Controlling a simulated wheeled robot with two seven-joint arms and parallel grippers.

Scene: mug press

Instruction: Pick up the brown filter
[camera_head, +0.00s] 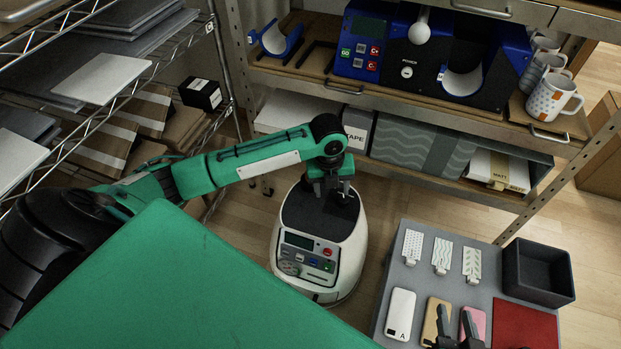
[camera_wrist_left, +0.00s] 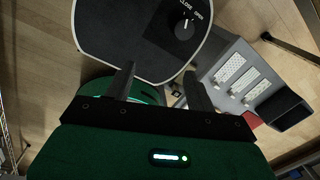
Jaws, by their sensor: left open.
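A flat tan-brown piece (camera_head: 430,322), the only brown one on the grey table, lies between a white piece marked A (camera_head: 400,314) and a pink piece (camera_head: 478,319). It looks like the brown filter; the right gripper partly covers it. My right gripper (camera_head: 454,318) shows at the bottom edge, fingers apart, over the brown and pink pieces; I cannot tell whether it touches them. My left gripper (camera_head: 331,190) is open and empty above the white and black machine (camera_head: 318,240). In the left wrist view the left gripper (camera_wrist_left: 158,74) has its fingers apart.
Three patterned tags (camera_head: 441,252), a black open box (camera_head: 537,272) and a red square (camera_head: 524,325) are on the grey table (camera_head: 384,282). A shelf behind holds a blue and black press (camera_head: 450,60) and several mugs (camera_head: 550,98). A wire rack (camera_head: 215,80) stands at left.

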